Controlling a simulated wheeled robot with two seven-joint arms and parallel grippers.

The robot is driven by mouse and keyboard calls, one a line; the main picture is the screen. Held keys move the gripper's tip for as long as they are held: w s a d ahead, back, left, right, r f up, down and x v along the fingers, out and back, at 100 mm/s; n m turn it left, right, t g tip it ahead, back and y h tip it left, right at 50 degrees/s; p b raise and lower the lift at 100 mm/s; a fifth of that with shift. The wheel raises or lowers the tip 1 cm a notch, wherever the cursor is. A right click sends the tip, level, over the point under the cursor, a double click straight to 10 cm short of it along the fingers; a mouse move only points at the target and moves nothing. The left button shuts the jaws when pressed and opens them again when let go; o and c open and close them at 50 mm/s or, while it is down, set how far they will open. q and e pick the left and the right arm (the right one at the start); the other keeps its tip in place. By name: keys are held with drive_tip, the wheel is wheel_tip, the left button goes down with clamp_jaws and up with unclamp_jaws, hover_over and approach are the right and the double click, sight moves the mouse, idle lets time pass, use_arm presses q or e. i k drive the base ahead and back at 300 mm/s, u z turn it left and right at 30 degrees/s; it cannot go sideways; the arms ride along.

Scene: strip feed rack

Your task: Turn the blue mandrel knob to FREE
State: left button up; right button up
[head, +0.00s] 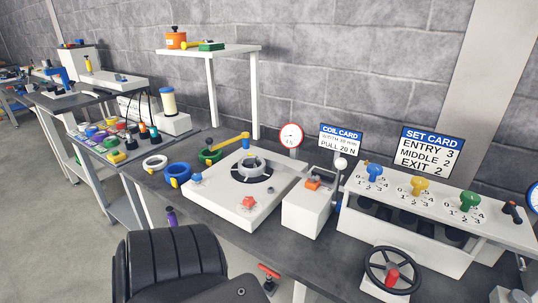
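A small blue knob (196,178) sits at the left corner of the white mandrel unit (222,200) on the dark bench. Its lettering is too small to read, so I cannot tell its setting. The mandrel (252,169), a grey ring hub over a dark round opening, stands in the middle of that unit. A red knob (248,202) is at its front corner. A yellow arm (232,143) with a blue tip reaches over the unit's back edge. I cannot make out either of my grippers in this view.
White, blue (178,174) and green rings lie left of the unit. A white box with a lever (308,207) and the numbered rack (425,218) with blue, yellow and green knobs stand right. A handwheel (393,269) is in front. Dark ribbed bulk fills the lower left foreground.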

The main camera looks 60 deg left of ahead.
sight(197, 177)
drive_tip(key=z, duration=0.6)
drive_tip(key=k, duration=1.25)
drive_tip(key=u, duration=1.5)
